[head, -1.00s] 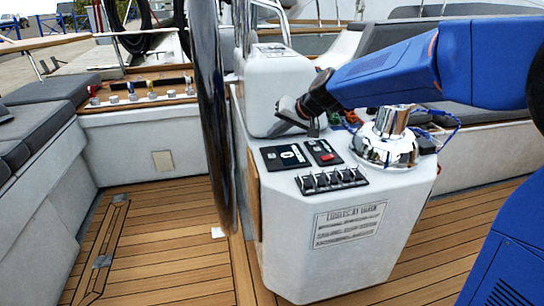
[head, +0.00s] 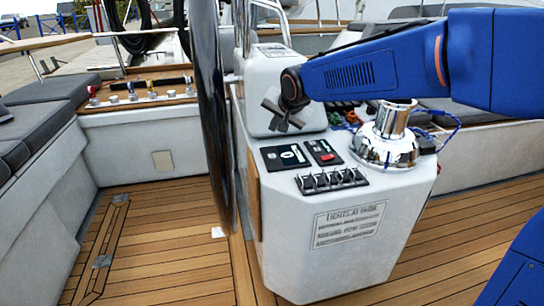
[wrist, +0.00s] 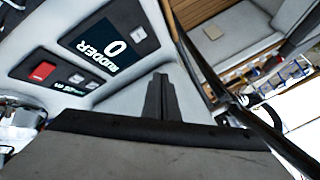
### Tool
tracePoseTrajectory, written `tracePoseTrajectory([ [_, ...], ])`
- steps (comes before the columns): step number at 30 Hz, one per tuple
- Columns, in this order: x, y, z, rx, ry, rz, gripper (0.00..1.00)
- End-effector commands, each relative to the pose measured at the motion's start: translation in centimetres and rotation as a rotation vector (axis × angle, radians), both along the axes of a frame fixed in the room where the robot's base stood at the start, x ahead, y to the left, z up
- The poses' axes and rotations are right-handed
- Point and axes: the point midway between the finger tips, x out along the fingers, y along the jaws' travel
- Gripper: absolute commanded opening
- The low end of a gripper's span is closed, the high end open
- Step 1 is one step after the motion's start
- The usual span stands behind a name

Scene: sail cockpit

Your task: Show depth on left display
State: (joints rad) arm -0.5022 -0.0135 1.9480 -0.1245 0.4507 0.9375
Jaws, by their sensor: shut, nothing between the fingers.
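The left display (head: 285,156) is a dark panel on top of the white console pedestal, left of a second panel with a red button. In the wrist view the left display (wrist: 101,43) reads "RUDDER" and "0", seen rotated. A small pale button (wrist: 138,33) sits beside its screen. My gripper (head: 280,118) is above and behind the panels in the head view, apart from them. Its fingers (wrist: 158,97) are shut and empty in the wrist view, with the left display beyond them.
The red-button panel (head: 324,153) lies just right of the left display. A row of black switches (head: 331,180) is in front. A chrome compass dome (head: 386,146) stands to the right. The large steering wheel (head: 210,110) rises close on the left. The teak floor (head: 160,260) is clear.

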Motion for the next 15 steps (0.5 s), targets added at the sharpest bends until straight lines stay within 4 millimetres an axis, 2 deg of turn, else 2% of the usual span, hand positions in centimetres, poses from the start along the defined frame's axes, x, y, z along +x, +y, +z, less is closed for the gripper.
tracePoseTrajectory([
  [6,0.11,0.42,0.98,0.021,-0.027,-0.046,0.0],
  [15,0.15,0.45,1.15,0.026,-0.032,-0.057,0.0],
])
